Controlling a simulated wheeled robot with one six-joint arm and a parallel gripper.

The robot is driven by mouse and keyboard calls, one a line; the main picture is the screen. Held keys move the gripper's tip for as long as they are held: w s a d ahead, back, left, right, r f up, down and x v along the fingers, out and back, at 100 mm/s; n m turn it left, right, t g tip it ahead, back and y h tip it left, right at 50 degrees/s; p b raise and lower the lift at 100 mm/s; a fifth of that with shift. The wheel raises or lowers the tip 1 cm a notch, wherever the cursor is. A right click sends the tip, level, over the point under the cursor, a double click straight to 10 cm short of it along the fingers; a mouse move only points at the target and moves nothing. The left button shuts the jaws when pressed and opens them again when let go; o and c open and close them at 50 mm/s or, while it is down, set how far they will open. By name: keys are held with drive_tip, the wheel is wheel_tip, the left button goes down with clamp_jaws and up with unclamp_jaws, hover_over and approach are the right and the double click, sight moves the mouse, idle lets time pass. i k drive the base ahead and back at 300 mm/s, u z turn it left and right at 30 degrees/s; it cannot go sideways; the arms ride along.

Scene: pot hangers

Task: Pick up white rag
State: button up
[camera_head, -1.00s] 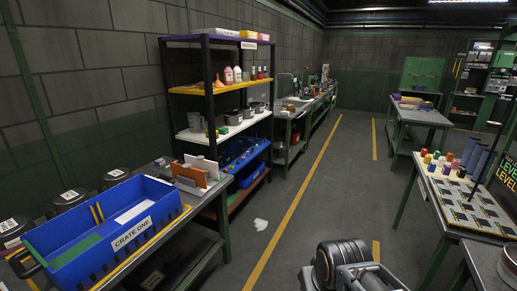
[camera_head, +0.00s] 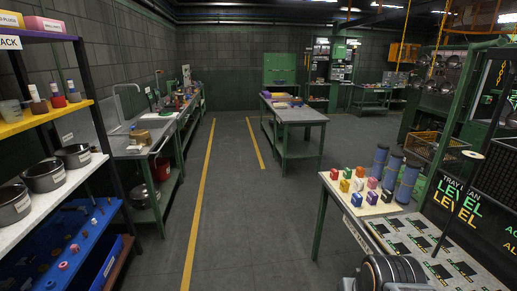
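No white rag shows in the current head view. In the earlier frame a small crumpled white thing, possibly the rag, lay on the floor beside the rack, and that spot is now out of the picture. My arm shows only as a dark ribbed link at the bottom right edge. My gripper's fingers are not in view.
A shelf rack (camera_head: 90,135) with pots stands close on the left, with a sink bench (camera_head: 130,146) beyond. A table with game boards (camera_head: 345,187) is close on the right. A green table (camera_head: 300,116) stands farther back. The middle floor (camera_head: 235,215) is clear.

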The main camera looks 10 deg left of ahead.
sight(131, 150)
drive_tip(key=u, duration=0.1)
drive_tip(key=i, duration=2.35)
drive_tip(key=u, duration=1.55)
drive_tip(key=i, duration=1.9)
drive_tip(key=u, duration=0.9)
drive_tip(key=i, duration=1.15)
drive_tip(key=u, duration=0.1)
